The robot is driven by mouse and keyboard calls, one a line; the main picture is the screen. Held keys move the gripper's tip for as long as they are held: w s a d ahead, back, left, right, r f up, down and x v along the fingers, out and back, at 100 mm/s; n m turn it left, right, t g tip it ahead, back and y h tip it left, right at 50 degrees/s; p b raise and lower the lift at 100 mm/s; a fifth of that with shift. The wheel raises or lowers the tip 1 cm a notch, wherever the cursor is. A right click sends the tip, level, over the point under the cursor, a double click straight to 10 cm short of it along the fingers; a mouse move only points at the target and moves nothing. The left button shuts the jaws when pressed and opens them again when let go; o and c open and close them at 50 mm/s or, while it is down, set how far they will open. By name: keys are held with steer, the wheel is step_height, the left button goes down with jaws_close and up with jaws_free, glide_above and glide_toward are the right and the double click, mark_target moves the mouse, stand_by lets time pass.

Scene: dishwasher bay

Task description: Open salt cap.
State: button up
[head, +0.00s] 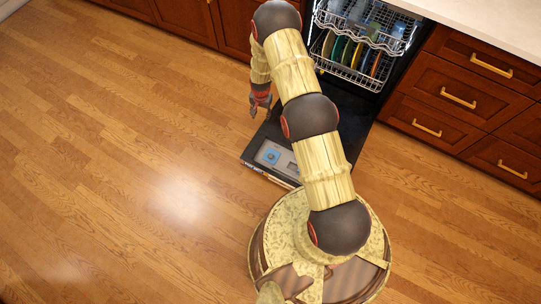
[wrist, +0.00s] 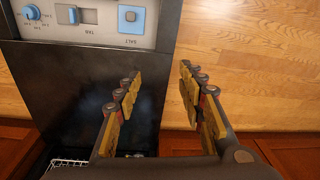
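The salt cap (wrist: 132,13) is a small blue square on a grey panel (wrist: 90,40), with upside-down lettering below it that seems to read SALT. It looks closed and flat. The panel is set in the black open dishwasher door (wrist: 80,90), and in the head view it shows on the lowered door (head: 280,158). I cannot make out the cap in the head view. My gripper (wrist: 157,82) is open and empty, with its left fingers over the door and its right fingers over the wood floor. In the head view my gripper (head: 260,108) hangs beside the door's left edge.
A blue dial (wrist: 31,12) and a compartment marked TAB (wrist: 88,15) share the panel. Behind the door, the dishwasher racks (head: 355,60) hold dishes. Wooden drawers (head: 465,90) stand at the right. The floor (head: 130,150) to the left is clear.

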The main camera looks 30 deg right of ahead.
steer(key=m+g+b, duration=0.1)
steer(key=m, duration=0.1)
glide_above(271, 156)
step_height(271, 156, down, 22)
steer(key=shift+w+a+r, duration=0.1)
steer(key=shift+a, duration=0.05)
step_height(271, 156, down, 8)
steer(key=b, duration=0.3)
steer(key=shift+r, duration=0.15)
steer(key=shift+c, duration=0.3)
jaws_close()
